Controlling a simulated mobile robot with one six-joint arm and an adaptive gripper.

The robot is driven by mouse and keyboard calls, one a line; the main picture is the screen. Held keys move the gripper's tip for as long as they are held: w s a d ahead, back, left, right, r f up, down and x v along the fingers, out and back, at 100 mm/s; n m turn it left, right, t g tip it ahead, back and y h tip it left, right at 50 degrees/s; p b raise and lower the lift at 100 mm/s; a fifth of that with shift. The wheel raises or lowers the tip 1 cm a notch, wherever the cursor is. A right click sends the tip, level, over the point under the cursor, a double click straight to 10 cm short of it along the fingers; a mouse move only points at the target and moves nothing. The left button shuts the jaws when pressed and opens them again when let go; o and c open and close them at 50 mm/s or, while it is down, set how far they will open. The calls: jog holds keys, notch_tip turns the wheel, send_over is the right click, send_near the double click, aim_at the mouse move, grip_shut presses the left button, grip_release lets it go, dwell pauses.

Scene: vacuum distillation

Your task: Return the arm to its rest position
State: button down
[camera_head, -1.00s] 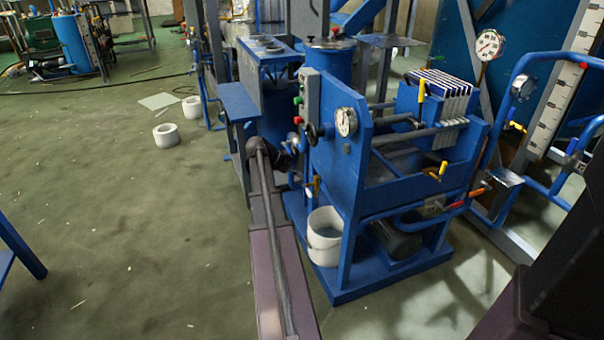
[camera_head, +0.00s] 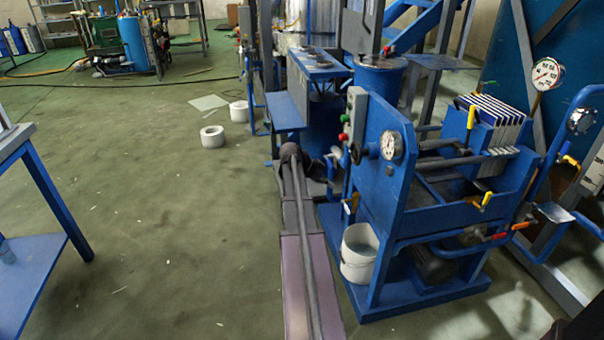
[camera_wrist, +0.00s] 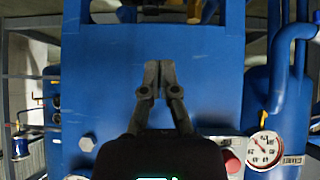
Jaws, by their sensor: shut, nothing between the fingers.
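My gripper (camera_wrist: 159,80) shows in the wrist view with its two dark fingers together and nothing between them. It is in front of a blue panel (camera_wrist: 205,85); I cannot tell the gap between them. In the head view, my arm (camera_head: 300,220) stretches forward from the bottom edge, along the left side of the blue filter-press machine (camera_head: 385,200). The gripper itself cannot be made out clearly there.
A blue table (camera_head: 35,285) stands at the left. The green floor between table and arm is open.

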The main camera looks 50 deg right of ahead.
dwell(0.3)
jog(key=w+a+f+n+t+y, duration=0.15)
jog(key=w+a+n, duration=0.25)
jog(key=a, duration=0.6)
jog(key=w+a+f+n+t, duration=0.15)
jog(key=w+a+n, duration=0.25)
jog(key=a, duration=0.6)
jog(key=w+a+f+n+t+y, duration=0.1)
jog(key=w+a+n+t, duration=0.2)
jog(key=a, duration=0.8)
jog(key=s+a+f+n+y, duration=0.15)
jog(key=a+n, duration=0.55)
jog(key=a, duration=0.8)
jog(key=s+a+n+y, duration=0.3)
jog(key=a+n, duration=0.4)
jog(key=a, duration=0.8)
notch_tip(320, 180, up, 36)
jog(key=p, duration=3.5)
jog(key=shift+w+p, duration=0.4)
jog(key=shift+f, duration=0.1)
